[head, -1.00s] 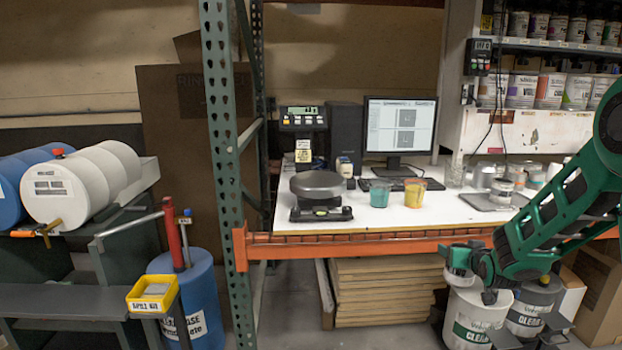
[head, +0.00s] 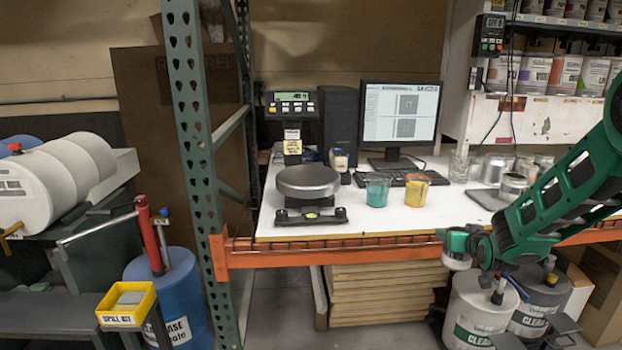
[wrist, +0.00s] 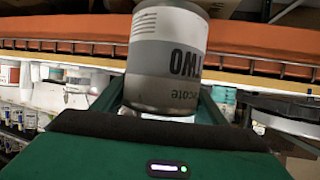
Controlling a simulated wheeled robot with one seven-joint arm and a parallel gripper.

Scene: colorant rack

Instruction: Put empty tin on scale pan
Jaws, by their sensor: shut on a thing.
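My gripper (head: 462,244) is at the right in the head view, in front of the orange shelf beam. It is shut on a small grey-white tin (head: 456,260). In the wrist view the tin (wrist: 166,58) fills the upper middle, with a grey label band and large dark letters, seen upside down. Its inside is not visible. The scale pan (head: 307,181) is a round dark grey disc on the scale base (head: 311,216), on the white bench at left centre. The pan is bare. The gripper is right of the scale and lower than it.
The orange beam (head: 330,250) runs along the bench's front edge. A teal cup (head: 377,192) and a yellow cup (head: 415,192) stand right of the scale. A green upright post (head: 190,130) stands left of it. Pails (head: 478,308) stand below the gripper.

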